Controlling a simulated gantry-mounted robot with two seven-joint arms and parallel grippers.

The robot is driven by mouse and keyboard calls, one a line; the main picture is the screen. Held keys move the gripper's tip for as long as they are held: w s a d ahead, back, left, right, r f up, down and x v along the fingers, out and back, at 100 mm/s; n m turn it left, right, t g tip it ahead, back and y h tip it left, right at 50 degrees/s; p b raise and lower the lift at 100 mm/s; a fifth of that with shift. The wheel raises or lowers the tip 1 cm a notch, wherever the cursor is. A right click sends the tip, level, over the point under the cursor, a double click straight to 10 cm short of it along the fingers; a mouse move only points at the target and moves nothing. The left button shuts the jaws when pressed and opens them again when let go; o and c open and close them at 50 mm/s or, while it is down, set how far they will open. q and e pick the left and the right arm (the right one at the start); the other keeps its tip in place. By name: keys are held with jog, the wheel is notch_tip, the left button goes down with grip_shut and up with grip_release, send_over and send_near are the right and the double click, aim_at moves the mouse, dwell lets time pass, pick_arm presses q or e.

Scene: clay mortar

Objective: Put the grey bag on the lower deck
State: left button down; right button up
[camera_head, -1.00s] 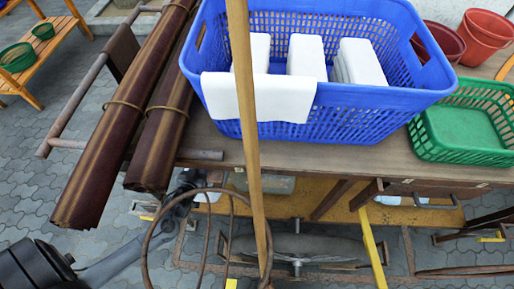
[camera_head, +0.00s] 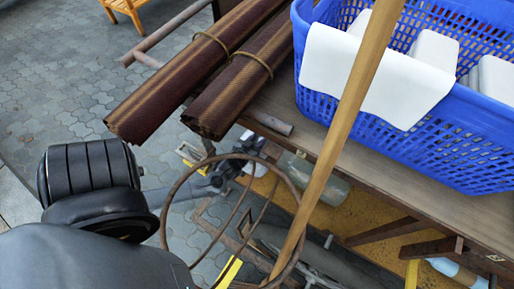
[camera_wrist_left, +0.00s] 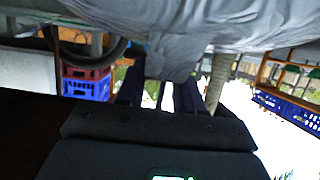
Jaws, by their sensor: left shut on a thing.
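The grey bag (camera_wrist_left: 190,62) fills the upper middle of the left wrist view as creased grey cloth close to the camera. My left gripper (camera_wrist_left: 158,92) is shut on it; the exact grip is partly hidden. In the head view my left gripper (camera_head: 248,148) is at the near edge of the cart, below the rolled mats and behind the steering wheel. The lower deck (camera_head: 375,212) is a yellow-brown board under the upper deck. A grey-green bundle (camera_head: 318,182) shows there; I cannot tell whether it is the bag. My right gripper is out of view.
The upper deck (camera_head: 465,215) carries a blue basket (camera_head: 455,145) with white blocks and a white cloth. Two brown rolled mats (camera_head: 195,75) overhang its end. A wooden pole (camera_head: 345,115) and a steering wheel (camera_head: 167,212) stand in front.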

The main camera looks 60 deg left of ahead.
pick_arm(q)
jog(key=shift+w+f+b, duration=0.1)
jog(key=shift+f+b, duration=1.3)
jog(key=shift+f, duration=0.4)
jog(key=shift+f, duration=0.1)
jog(key=c, duration=0.7)
grip_release()
jog(key=shift+f, duration=0.15)
